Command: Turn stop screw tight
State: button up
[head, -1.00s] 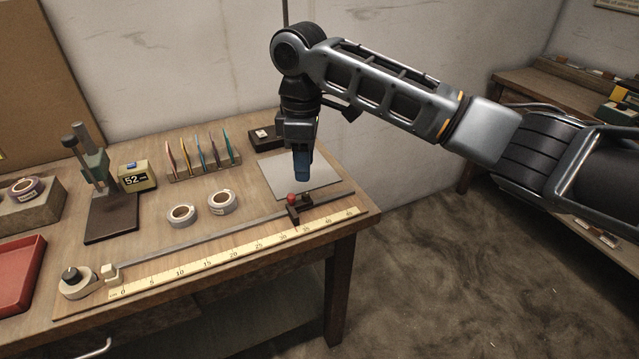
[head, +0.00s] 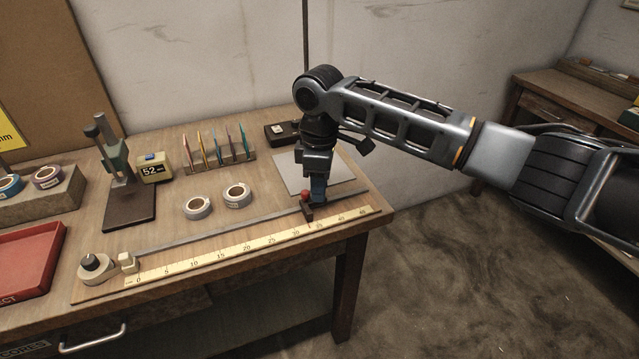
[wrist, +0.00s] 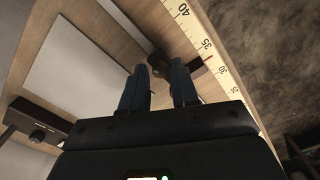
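The stop (head: 308,212), a small dark block with a red knob (head: 306,195) on top, sits on the metal rail towards the high end of the scale. My gripper (head: 319,200) points straight down just behind the red knob, low over the rail. In the wrist view, my gripper's two blue fingers (wrist: 159,68) are apart, with a dark round screw head (wrist: 158,64) showing between and just beyond their tips. I cannot tell whether the fingers touch the screw.
The yellow scale (head: 250,246) runs along the bench's front edge. A grey plate (head: 297,175) lies behind the rail. Two tape rolls (head: 236,194), a tool rack (head: 222,166) and a 52 display (head: 154,168) stand farther left. A dark box (head: 283,131) is at the back.

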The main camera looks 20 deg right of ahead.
grip_shut()
jog(key=shift+n, duration=0.3)
jog(key=n+p, duration=0.1)
jog(key=n, duration=0.8)
jog(key=shift+n+p, duration=0.3)
jog(key=shift+n, duration=0.1)
dwell(0.3)
jog(key=shift+o, duration=1.5)
grip_release()
